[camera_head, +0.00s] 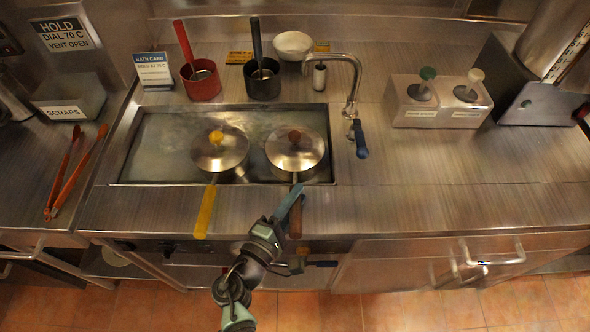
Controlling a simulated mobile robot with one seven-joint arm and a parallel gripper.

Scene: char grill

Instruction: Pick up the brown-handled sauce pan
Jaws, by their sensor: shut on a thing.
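The brown-handled sauce pan (293,155) is a lidded metal pan with a brown knob, at the right side of the sunken water bath (340,147). Its brown handle (296,217) points toward the front edge of the counter. My gripper (294,196) reaches in from the front and is shut on this handle, with its blue fingers near where the brown part begins. Part of the handle is hidden by the fingers. I cannot tell whether the pan is raised at all.
A similar pan with a yellow handle (205,212) is close on the left. A faucet (354,85) with a blue lever stands to the right. Red (201,84) and black (263,80) pots stand behind.

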